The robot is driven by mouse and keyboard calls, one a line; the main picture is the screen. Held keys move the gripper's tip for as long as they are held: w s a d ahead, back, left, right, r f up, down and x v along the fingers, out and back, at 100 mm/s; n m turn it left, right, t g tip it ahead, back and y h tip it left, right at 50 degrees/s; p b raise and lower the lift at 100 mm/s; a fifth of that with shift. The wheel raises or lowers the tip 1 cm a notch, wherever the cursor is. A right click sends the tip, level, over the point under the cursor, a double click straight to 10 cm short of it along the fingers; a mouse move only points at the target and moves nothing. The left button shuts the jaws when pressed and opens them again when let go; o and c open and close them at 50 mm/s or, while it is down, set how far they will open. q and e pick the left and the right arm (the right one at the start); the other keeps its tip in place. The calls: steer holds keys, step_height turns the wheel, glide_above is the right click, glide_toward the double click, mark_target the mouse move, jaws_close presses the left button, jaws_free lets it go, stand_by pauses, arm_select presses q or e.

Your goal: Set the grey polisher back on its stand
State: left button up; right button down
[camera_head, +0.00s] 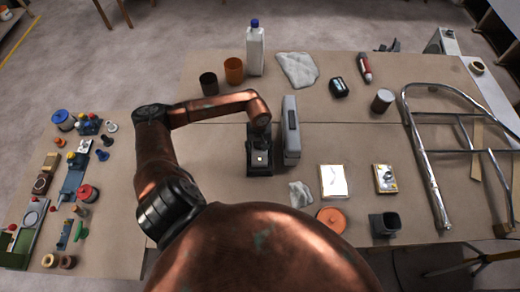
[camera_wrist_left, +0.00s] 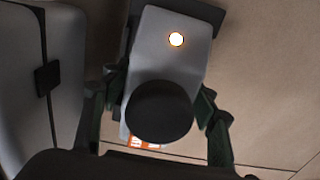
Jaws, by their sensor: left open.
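The grey polisher (camera_wrist_left: 170,60) has a grey body, a lit round lamp and a black round knob in the left wrist view. It lies over a dark base that looks like its stand (camera_wrist_left: 205,12); that stand (camera_head: 260,171) also shows in the head view as a dark block on the bench. The knob hides part of the body, so I cannot tell how fully it is seated. My left gripper (camera_head: 259,143) is right above it. Its open fingers (camera_wrist_left: 160,100) are on either side of the polisher. My right gripper is not in view.
A grey case (camera_head: 291,130) stands close to the right of the stand. A white cloth (camera_head: 301,194), a card (camera_head: 334,181) and an orange disc (camera_head: 331,219) lie nearer. A white bottle (camera_head: 255,50) and two cups are behind. A metal tube frame (camera_head: 440,150) lies right.

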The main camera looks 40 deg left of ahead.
arm_select(q)
steer(key=shift+r+p, duration=1.35)
steer(key=shift+r, duration=2)
steer(key=shift+r+p, duration=0.85)
steer(key=shift+r, duration=1.3)
steer(key=shift+d, duration=0.1)
